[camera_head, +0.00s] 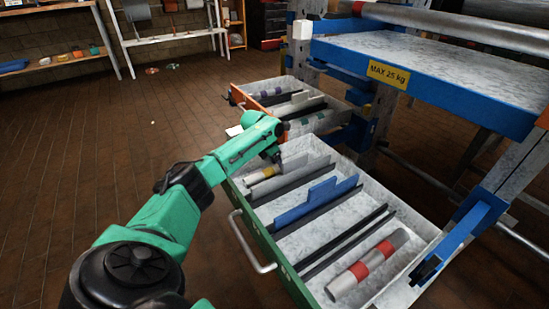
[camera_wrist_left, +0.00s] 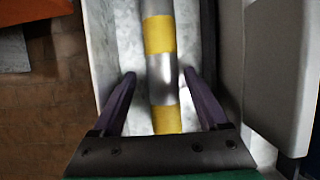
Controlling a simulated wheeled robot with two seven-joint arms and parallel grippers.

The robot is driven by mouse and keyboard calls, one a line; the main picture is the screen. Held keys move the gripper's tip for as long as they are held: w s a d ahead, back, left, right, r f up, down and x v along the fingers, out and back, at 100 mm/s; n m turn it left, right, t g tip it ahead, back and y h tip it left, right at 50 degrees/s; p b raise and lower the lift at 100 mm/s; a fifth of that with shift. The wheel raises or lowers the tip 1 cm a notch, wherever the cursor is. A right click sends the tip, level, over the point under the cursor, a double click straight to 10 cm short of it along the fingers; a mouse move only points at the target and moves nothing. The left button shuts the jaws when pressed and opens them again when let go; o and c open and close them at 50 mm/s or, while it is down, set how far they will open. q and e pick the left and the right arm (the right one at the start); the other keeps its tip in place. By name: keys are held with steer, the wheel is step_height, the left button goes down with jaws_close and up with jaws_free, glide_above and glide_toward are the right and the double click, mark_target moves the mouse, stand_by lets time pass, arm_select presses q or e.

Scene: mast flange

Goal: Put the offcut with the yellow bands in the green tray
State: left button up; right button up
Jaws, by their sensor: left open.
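The offcut with the yellow bands (camera_head: 262,174) is a grey cylinder lying in the leftmost lane of the near, green-fronted drawer (camera_head: 282,262). In the left wrist view the offcut (camera_wrist_left: 160,72) runs lengthwise between two fingers, with two yellow bands showing. My left gripper (camera_wrist_left: 159,76) is open, one finger on each side of it; I cannot tell whether they touch it. In the head view my left gripper (camera_head: 278,158) is at the offcut's far end, partly hidden by its wrist. I see no separate green tray. My right gripper is not in view.
Dark dividers and a blue divider (camera_head: 315,203) split the near drawer; a red-banded cylinder (camera_head: 368,264) lies at its right. Behind is an orange-fronted drawer (camera_head: 245,100) with more cylinders. A blue bench (camera_head: 440,95) overhangs at right.

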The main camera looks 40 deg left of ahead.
mark_target(273, 167)
arm_select(q)
steer(key=p+v, duration=0.3)
steer(key=v, duration=0.3)
steer(key=shift+r, duration=0.2)
steer(key=shift+p+v, duration=1.15)
steer(key=shift+v, duration=1.5)
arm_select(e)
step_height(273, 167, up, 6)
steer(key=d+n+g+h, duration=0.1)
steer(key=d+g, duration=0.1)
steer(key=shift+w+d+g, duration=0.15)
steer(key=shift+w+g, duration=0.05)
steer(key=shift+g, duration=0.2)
arm_select(q)
steer(key=shift+s, duration=0.1)
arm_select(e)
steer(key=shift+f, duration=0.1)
